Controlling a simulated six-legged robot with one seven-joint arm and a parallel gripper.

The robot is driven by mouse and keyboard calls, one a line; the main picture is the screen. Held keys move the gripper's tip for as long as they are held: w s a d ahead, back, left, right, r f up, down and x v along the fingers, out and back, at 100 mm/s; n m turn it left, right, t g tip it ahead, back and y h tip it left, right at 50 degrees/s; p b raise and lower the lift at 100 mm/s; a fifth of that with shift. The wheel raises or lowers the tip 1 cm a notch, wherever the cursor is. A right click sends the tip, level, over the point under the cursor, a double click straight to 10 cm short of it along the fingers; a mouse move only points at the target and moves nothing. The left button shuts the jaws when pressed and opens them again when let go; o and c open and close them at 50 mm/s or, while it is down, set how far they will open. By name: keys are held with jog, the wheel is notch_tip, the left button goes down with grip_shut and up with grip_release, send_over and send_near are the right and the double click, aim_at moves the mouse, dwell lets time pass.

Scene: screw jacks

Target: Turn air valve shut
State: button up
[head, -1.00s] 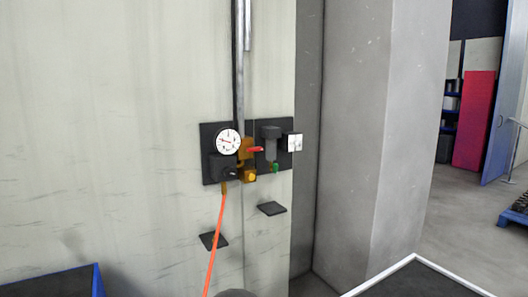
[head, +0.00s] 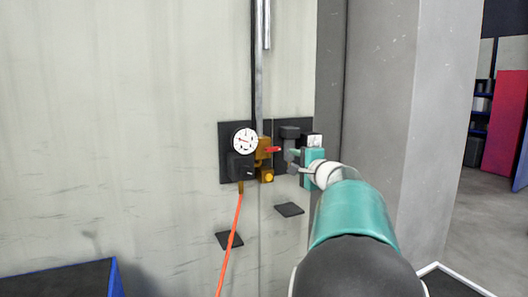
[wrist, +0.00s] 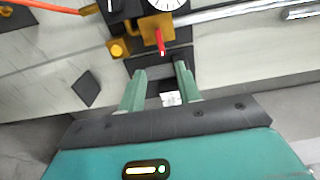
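The air valve has a brass body (head: 263,157) and a red lever (head: 272,149) that sticks out to the right in the head view. In the wrist view the red lever (wrist: 160,42) is just beyond the fingertips, roughly in line with the gap between them. My gripper (head: 294,161) is open and empty, to the right of the lever in the head view. Its two green fingers (wrist: 160,71) are spread apart in the wrist view, with nothing held between them. No contact with the lever shows.
A round white gauge (head: 245,140) is left of the valve on a dark wall panel. An orange hose (head: 234,235) hangs below. A grey block (head: 290,133) is on the panel near my gripper. A concrete pillar (head: 380,110) stands to the right.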

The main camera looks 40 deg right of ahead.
aim_at(274, 150)
jog(key=x, duration=1.3)
jog(key=shift+w+d, duration=0.15)
jog(key=shift+w, duration=0.15)
grip_shut()
